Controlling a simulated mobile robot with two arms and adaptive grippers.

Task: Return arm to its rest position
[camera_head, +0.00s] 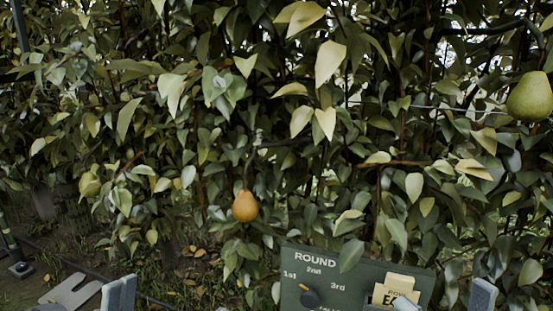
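My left gripper (170,302) shows only by its fingertips at the bottom edge, left of the middle. The fingertips stand apart with nothing seen between them. My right gripper (443,302) shows at the bottom right, in front of the sign, also with its fingertips apart and no fruit seen between them. Most of both grippers and both arms is below the picture. An orange-brown pear (245,206) hangs near the middle, above and apart from the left gripper. A larger green pear (530,97) hangs at the right edge, well above the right gripper.
A dark green sign (318,271) reading "ROUND", with a knob (310,298) and a cream card (398,284), stands low in the middle right. Dense foliage (190,100) fills the background. Bare ground and a dark post base (21,269) show at the lower left.

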